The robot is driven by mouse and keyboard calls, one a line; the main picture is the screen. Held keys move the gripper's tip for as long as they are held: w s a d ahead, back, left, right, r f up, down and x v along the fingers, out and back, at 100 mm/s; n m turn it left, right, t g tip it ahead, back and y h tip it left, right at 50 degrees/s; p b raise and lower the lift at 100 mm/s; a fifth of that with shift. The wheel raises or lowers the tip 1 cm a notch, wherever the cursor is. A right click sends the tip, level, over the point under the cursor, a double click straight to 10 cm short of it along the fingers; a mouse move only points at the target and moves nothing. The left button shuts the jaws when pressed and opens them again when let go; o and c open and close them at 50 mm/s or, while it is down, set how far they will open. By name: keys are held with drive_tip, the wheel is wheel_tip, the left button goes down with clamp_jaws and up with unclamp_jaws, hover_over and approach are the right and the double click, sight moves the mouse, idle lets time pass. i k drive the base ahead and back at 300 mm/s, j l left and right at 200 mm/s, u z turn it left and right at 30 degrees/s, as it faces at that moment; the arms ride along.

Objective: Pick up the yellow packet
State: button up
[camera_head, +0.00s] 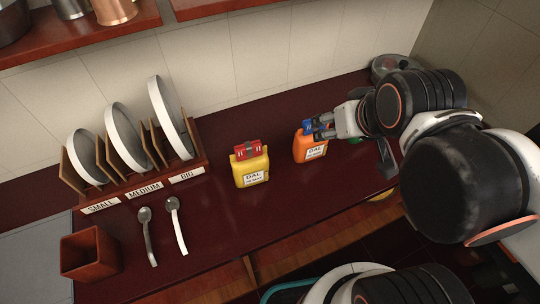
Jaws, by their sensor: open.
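The yellow packet (250,169) stands upright in the middle of the dark red counter, with a red clip on its top and a white "DAL" label on its front. My gripper (318,128) is to the right of the yellow packet, apart from it, at the top of an orange packet (310,148). Its fingers are open beside the blue clip on that orange packet; I cannot tell whether they touch it. My arm comes in from the right and hides part of the counter there.
A wooden rack (197,172) holds several lids at the left, with two spoons (175,225) and a brown square box (90,253) in front. A glass-like pot (386,66) stands at the back right. Shelves with pots hang above. The counter between rack and yellow packet is clear.

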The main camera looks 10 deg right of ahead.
sight(248, 173)
drive_tip(key=z, duration=0.35)
drive_tip(key=k+j+z, duration=0.15)
drive_tip(key=k+z, duration=0.25)
drive_tip(key=k, duration=0.15)
drive_tip(key=k+z, duration=0.4)
drive_tip(key=k, duration=0.55)
